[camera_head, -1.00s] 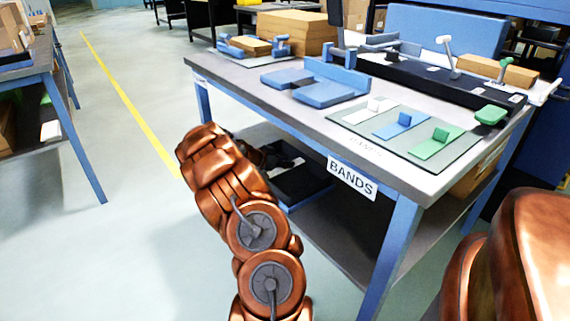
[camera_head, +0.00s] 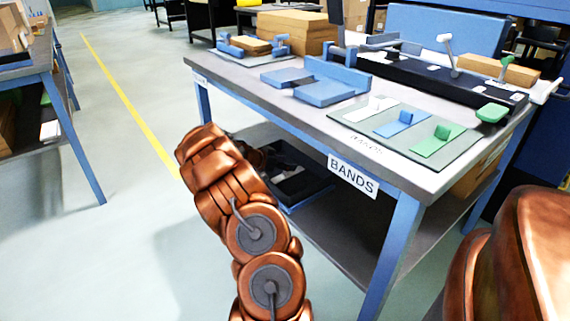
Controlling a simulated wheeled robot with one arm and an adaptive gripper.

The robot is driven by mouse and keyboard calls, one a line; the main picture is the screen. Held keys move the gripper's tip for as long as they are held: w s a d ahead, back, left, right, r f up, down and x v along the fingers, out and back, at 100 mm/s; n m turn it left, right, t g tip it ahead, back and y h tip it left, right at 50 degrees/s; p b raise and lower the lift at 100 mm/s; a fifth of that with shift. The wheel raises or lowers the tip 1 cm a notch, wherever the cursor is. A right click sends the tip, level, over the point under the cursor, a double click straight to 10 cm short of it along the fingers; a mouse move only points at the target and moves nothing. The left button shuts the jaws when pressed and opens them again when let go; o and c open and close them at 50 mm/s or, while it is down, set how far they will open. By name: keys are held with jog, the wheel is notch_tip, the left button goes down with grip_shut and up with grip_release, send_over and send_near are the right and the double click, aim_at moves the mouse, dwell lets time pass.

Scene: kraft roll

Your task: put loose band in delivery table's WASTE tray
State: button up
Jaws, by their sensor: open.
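A table with a BANDS label (camera_head: 353,177) on its front edge stands at the centre right. I cannot tell whether any of these is the loose band. No tray marked WASTE can be made out. My copper arm rises in front of the table's left part. My gripper is not visible, and the arm's links hide what is behind them.
Blue fixtures (camera_head: 325,86) and a long black device (camera_head: 440,79) occupy the tabletop behind the mat. A black tray-like thing (camera_head: 300,187) sits on the lower shelf. Another table (camera_head: 25,68) stands at the left. Open floor with a yellow line (camera_head: 125,95) lies between.

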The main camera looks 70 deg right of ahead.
jog(key=r+p, duration=0.1)
jog(key=p, duration=0.2)
jog(key=shift+r+p, duration=0.3)
jog(key=shift+r, duration=0.1)
jog(key=w+a+r+n+y+p, duration=0.1)
jog(key=w+a+r+n, duration=0.1)
jog(key=a+r, duration=0.6)
jog(key=w+a+r+n+y, duration=0.15)
jog(key=a+r, duration=0.25)
jog(key=a, duration=0.8)
jog(key=s+a+n+y, duration=0.2)
jog(key=s+a+n, duration=0.3)
jog(key=a, duration=1)
jog(key=s+a+n+t+y, duration=0.1)
jog(key=s+a+n+y, duration=0.2)
jog(key=a, duration=1.3)
jog(key=s+a+n+t+y, duration=0.1)
jog(key=s+a+n+y, duration=0.2)
jog(key=s+a+n, duration=0.4)
jog(key=a+n, duration=0.5)
jog(key=a, duration=0.3)
jog(key=shift+s+a+n, duration=0.25)
jog(key=shift+a+n, duration=0.05)
jog(key=shift+n, duration=0.05)
